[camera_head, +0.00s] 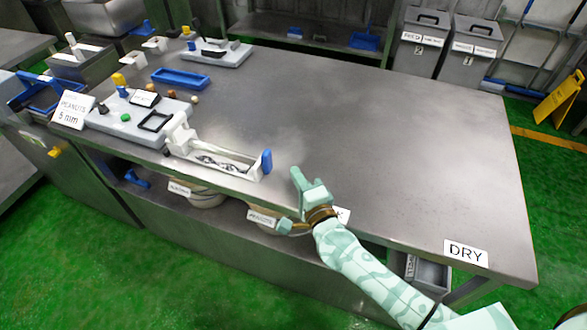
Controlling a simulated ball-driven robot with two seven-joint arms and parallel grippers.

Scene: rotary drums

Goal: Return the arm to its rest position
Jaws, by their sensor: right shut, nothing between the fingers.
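My right gripper (296,176) is shut and empty. It is over the front edge of the steel table (400,130), with my pale green patterned right arm (365,268) reaching in from the lower right. A white device with a blue handle (266,162) stands on the table to the left of the gripper, apart from it. My left gripper and arm do not show.
A grey board (130,118) with small coloured parts, a blue tray (180,78) and a "PEANUTS 5 mm" sign (72,108) are at the table's left. A "DRY" label (466,253) marks the front right. The table's middle and right are clear. Grey bins (420,45) stand behind.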

